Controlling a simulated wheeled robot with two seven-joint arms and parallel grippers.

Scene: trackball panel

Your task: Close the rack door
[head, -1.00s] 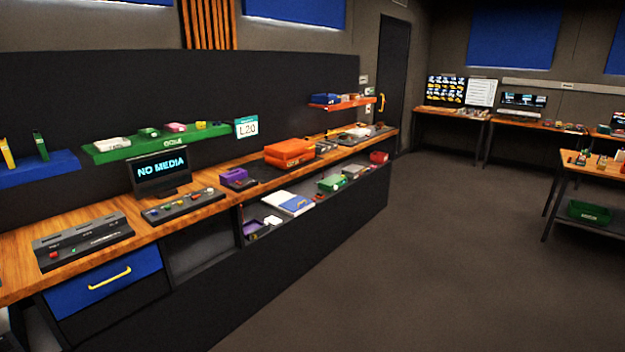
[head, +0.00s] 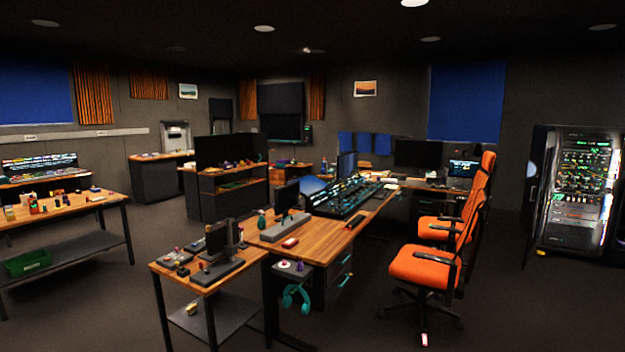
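The equipment rack (head: 580,192) stands against the wall at the far right of the head view. Its front is open and shows several lit units with green lights. The rack door (head: 540,185) stands swung open at the rack's left side, seen nearly edge-on. A small light spot, perhaps a handle, shows on it. The rack's right edge is partly cut by the frame. Neither of my grippers is in view.
Two orange chairs (head: 427,266) stand between me and the rack, beside the long mixing desk (head: 346,217). A small side table (head: 207,278) is in front. The dark floor (head: 540,310) at the lower right is clear. A wooden table (head: 70,208) is at the left.

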